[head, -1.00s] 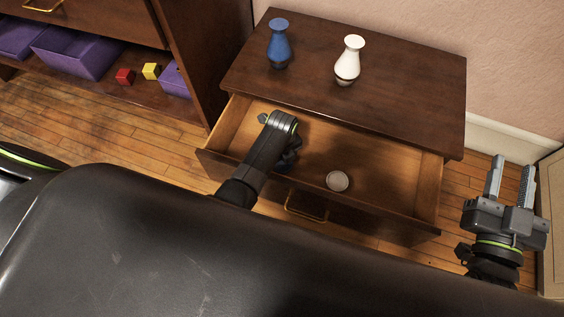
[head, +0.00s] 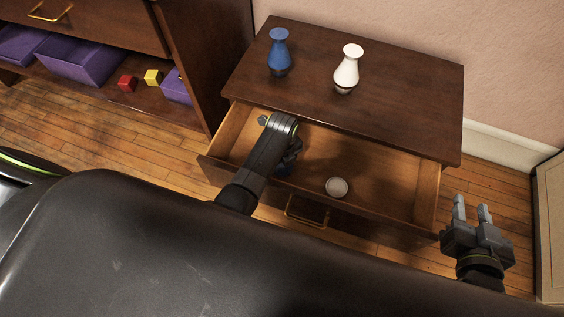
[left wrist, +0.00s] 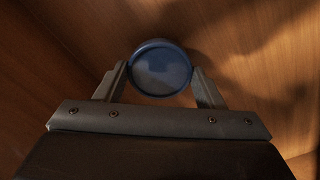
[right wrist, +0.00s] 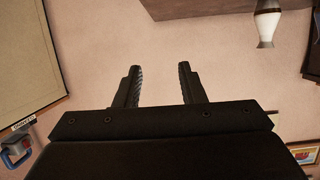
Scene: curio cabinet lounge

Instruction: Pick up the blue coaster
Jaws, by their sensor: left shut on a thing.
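The blue coaster (left wrist: 161,68) is a round disc with a raised rim, between the two fingers of my left gripper (left wrist: 160,80) in the left wrist view. Both fingertips touch its sides, and the gripper is shut on it. In the head view my left arm reaches down into the open drawer (head: 390,190), and its wrist hides most of the gripper and the coaster. My right gripper (head: 472,213) is open and empty to the right of the drawer; its spread fingers also show in the right wrist view (right wrist: 158,88).
A white coaster (head: 337,187) lies in the drawer, right of my left arm. A blue vase (head: 279,55) and a white vase (head: 347,70) stand on the cabinet top (head: 400,100). A shelf at left holds purple bins (head: 85,55), a red cube (head: 128,83) and a yellow cube (head: 153,77).

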